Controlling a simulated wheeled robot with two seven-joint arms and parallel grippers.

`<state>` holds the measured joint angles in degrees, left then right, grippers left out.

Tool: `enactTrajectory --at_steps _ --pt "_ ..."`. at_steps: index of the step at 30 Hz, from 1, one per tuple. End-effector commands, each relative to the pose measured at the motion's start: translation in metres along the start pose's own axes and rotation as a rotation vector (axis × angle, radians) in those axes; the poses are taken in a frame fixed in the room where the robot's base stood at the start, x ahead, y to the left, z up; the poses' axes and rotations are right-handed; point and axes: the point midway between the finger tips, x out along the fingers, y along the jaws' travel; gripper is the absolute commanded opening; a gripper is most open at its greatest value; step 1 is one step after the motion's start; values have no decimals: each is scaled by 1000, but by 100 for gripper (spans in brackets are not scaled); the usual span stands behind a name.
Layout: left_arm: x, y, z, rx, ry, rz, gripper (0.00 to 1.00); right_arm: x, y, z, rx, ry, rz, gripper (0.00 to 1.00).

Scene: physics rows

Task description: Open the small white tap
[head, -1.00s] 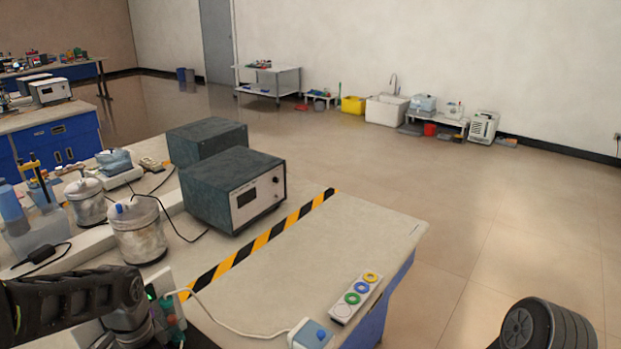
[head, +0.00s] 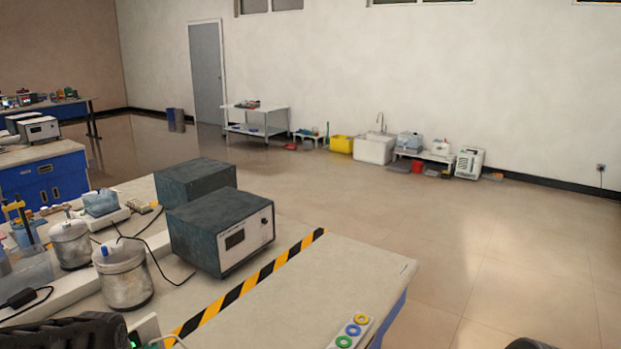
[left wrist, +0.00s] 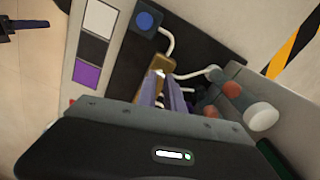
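In the left wrist view, the two purplish fingers of my left gripper (left wrist: 163,92) point at a brass-coloured fitting (left wrist: 155,64) on a dark panel. A small gap shows between the fingers, with something pale in or behind it. I cannot tell whether they touch it. A white round-ended part (left wrist: 261,116) sits to the right, beside red and grey knobs. I cannot tell for sure which part is the small white tap. In the head view only a dark piece of my left arm shows at the bottom left, and my right gripper is out of view.
In the head view, a grey-green instrument box (head: 222,232) and metal canisters (head: 123,275) stand on the bench. Striped tape (head: 255,287) crosses the bench top, and a strip with coloured rings (head: 350,333) lies near its edge. A white sink (head: 374,148) stands by the far wall.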

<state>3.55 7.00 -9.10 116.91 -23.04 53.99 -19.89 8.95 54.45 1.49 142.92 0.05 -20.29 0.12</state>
Motion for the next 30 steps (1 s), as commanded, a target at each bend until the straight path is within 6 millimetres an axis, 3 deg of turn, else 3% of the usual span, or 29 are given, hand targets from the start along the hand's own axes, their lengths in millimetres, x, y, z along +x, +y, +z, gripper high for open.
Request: enactTrajectory --at_steps 21,30 --pt "-63 0 0 0 1 0 12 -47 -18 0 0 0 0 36" --pt "-69 0 0 0 0 0 12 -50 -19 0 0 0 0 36"
